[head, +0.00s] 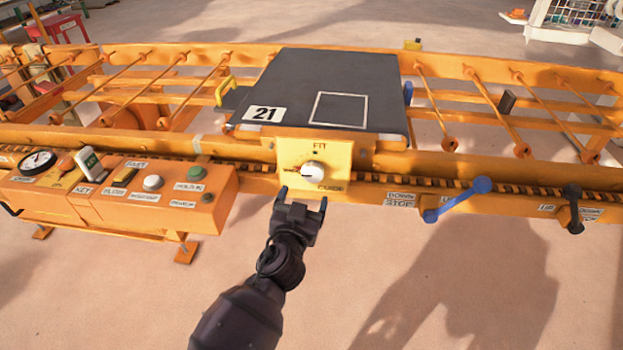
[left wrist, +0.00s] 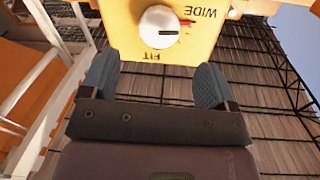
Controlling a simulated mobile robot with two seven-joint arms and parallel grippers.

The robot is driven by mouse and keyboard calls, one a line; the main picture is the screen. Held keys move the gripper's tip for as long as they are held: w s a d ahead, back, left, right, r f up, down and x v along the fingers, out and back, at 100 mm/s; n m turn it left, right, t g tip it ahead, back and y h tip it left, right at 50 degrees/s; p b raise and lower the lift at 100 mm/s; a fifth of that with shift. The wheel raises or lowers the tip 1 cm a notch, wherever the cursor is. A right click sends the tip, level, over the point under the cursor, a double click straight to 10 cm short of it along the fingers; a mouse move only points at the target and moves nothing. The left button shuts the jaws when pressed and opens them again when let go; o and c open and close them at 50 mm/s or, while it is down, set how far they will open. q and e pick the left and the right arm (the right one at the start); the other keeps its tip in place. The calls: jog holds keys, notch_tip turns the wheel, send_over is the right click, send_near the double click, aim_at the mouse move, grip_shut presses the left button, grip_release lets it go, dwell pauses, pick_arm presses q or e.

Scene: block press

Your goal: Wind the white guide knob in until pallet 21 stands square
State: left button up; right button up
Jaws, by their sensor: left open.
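The white guide knob (head: 313,171) sits on a yellow plate (head: 340,154) marked FIT and GUIDE, on the front rail of the conveyor. The knob also shows in the left wrist view (left wrist: 160,28), with a dark slot, a red mark beside it and the words WIDE and FIT. Pallet 21 (head: 300,70) is a dark slab with a white outlined square, lying on the rollers behind the plate; I cannot tell whether it stands exactly square. My left gripper (head: 302,204) is open just in front of and below the knob, apart from it. My right gripper is not in view.
An orange control box (head: 150,207) with a gauge, key and buttons stands left of the knob. A blue lever (head: 458,200) and a black lever (head: 573,205) stick out to the right. A yellow guide piece (head: 224,91) is at the pallet's left side. The floor in front is clear.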

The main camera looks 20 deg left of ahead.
aim_at(311, 176)
pick_arm(q)
jog(key=w, duration=0.4)
jog(key=w+a, duration=0.1)
jog(key=w, duration=0.1)
jog(key=shift+w+f, duration=0.1)
jog(key=shift+w+a, duration=0.15)
jog(key=shift+w, duration=0.35)
jog(key=shift+c, duration=0.3)
jog(key=c, duration=0.9)
jog(key=shift+o, duration=0.2)
